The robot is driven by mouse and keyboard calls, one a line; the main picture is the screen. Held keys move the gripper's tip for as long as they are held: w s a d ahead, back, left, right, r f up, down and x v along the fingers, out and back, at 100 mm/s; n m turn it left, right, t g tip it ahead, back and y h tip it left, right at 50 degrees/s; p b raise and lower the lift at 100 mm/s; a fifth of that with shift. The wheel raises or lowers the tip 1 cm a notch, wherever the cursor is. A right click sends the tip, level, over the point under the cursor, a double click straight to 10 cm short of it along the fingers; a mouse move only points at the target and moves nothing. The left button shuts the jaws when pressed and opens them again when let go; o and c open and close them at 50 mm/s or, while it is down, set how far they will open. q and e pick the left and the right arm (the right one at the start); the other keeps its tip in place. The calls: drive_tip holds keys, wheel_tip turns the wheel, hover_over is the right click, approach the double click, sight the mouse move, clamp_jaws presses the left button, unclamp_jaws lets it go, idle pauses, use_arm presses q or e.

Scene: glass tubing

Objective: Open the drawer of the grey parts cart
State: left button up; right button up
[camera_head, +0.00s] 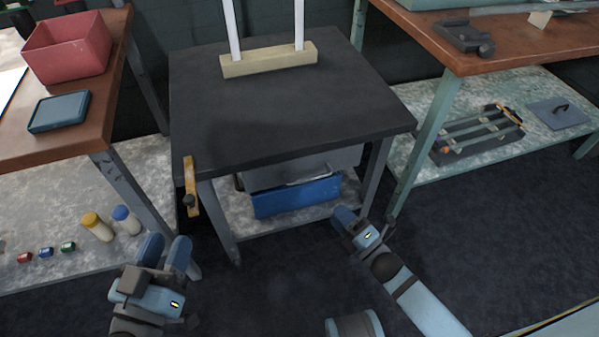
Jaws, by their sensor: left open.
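A dark-topped table or cart (280,112) with grey legs stands in the middle. I cannot tell for sure that it is the grey parts cart. Under its top is a grey body (330,160) with a pale handle (308,180). A blue bin or drawer front (297,197) shows just below the handle. No gap shows clearly that a drawer is open. My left gripper (165,253) is open and empty, at lower left, in front of the cart and apart from it. My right gripper (344,220) is by the cart's front right, near the blue front; its jaw gap is not clear.
A wooden block with white rods (268,64) stands on the dark top. The left bench (70,137) holds a red bin (66,48). A right bench (440,45) stands close by. Dark floor is free at lower right.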

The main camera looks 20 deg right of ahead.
sight(307, 178)
drive_tip(key=b+x, duration=0.2)
drive_tip(key=x, duration=1.1)
drive_tip(key=shift+b, duration=0.3)
use_arm(q)
drive_tip(key=shift+s+d+r+t+h, duration=0.25)
drive_tip(key=shift+d+r+t+h, duration=0.05)
drive_tip(key=shift+d+r+h, duration=0.35)
drive_tip(key=shift+r, duration=0.1)
drive_tip(key=shift+a, duration=0.1)
use_arm(e)
clamp_jaws()
